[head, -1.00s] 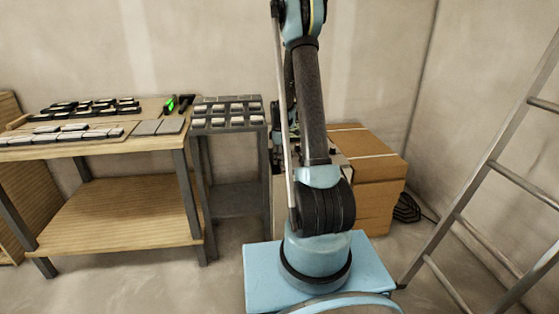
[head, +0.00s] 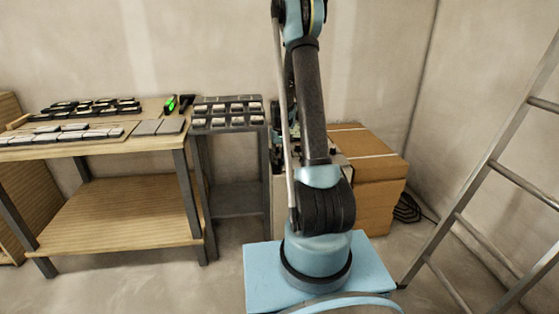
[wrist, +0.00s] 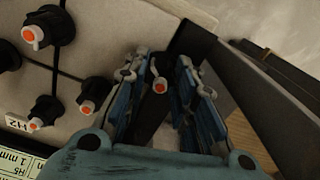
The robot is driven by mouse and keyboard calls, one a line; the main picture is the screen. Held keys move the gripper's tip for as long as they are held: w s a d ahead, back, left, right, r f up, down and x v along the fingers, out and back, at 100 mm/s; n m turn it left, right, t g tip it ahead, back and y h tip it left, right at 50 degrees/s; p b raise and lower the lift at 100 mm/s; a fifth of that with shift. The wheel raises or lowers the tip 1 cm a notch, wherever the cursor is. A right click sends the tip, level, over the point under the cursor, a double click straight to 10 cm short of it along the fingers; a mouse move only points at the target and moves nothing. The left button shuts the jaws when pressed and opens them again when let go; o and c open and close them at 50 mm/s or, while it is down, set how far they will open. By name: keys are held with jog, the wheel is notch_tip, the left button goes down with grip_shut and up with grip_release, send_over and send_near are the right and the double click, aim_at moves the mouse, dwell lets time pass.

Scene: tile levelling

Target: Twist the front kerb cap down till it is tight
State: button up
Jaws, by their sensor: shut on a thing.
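In the wrist view my gripper (wrist: 162,88) has its two blue-and-grey fingers shut on a dark cap with an orange centre, the front kerb cap (wrist: 160,87). The fingers stand on either side of it and hide most of its body. I cannot tell from this view how tight the cap sits. In the head view my arm hides the gripper and the cap.
Several black caps with orange centres, one of them here (wrist: 88,107), stand on pale tiles to the left. A dark bar (wrist: 235,85) runs close on the right. In the head view are a wooden workbench (head: 110,215), cardboard boxes (head: 375,170) and a ladder (head: 480,170).

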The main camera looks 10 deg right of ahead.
jog(key=m, duration=0.5)
jog(key=shift+m, duration=0.3)
jog(key=m, duration=0.5)
jog(key=shift+m, duration=0.3)
jog(key=shift+a, duration=0.1)
jog(key=o, duration=1.1)
jog(key=shift+r, duration=0.15)
notch_tip(320, 180, up, 12)
jog(key=shift+f, duration=0.2)
